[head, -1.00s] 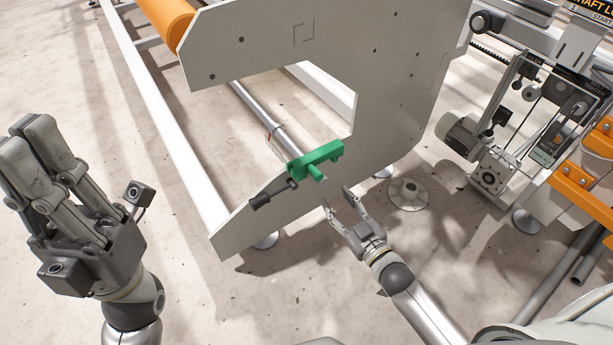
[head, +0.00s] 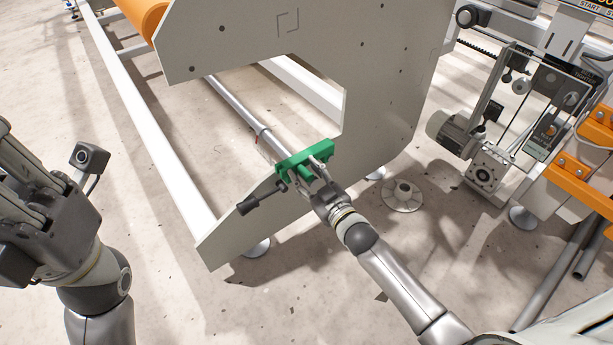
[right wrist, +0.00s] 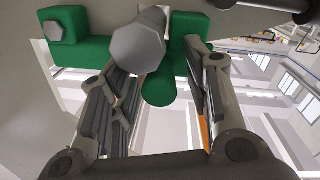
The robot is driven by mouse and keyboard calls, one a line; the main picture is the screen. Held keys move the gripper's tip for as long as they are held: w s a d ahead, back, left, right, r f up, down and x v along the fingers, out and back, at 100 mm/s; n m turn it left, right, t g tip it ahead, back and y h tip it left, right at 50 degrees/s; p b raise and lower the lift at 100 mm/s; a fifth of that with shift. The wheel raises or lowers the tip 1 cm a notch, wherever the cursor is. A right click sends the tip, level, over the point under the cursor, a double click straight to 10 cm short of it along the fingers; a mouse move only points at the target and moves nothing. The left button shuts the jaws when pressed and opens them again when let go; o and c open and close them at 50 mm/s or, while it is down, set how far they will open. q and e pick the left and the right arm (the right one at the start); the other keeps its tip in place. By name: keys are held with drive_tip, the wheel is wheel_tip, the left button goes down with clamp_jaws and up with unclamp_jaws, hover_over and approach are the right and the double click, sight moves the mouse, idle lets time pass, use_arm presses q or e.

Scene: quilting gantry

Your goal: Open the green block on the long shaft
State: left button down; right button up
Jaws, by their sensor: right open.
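The green block (head: 291,161) sits on the edge of the grey side plate, at the near end of the long silver shaft (head: 236,105). In the right wrist view the green block (right wrist: 88,52) spans the top, with a grey eight-sided end (right wrist: 137,50) and a rounded green stub (right wrist: 160,88) in front. My right gripper (head: 311,171) is at the block, its open fingers (right wrist: 150,85) on either side of the stub. Contact cannot be told. My left gripper (head: 22,170) is at the left edge, partly cut off and away from the block.
The grey side plate (head: 385,95) surrounds the shaft opening. A black handle (head: 258,203) sticks out left of the block. An orange roller (head: 142,14) lies at the back left. A motor unit (head: 452,132) stands at the right.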

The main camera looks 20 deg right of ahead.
clamp_jaws()
idle(0.3)
